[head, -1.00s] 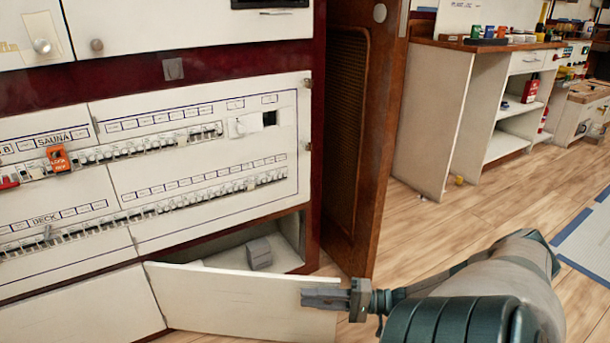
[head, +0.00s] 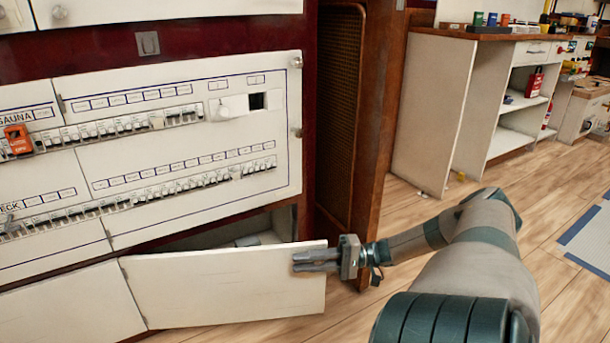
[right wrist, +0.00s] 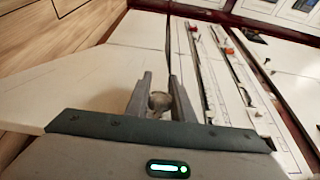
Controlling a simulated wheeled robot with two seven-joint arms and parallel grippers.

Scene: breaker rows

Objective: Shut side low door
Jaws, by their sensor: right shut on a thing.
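The side low door (head: 220,290) is a plain white panel at the bottom of the breaker cabinet, part open, with its right end standing out from the dark opening (head: 265,232). My right gripper (head: 296,261) is at the door's outer face near its free right end. In the right wrist view the jaws (right wrist: 160,98) are closed around a small round grey knob (right wrist: 160,101) by the white door panel (right wrist: 85,80). The gripper hides part of the knob. My left gripper is not in view.
Breaker rows (head: 170,190) fill the white panel above the door. A brown wooden door with a woven panel (head: 338,115) stands right of the cabinet. A white shelf unit (head: 425,110) stands behind, with open wooden floor (head: 545,185) in front.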

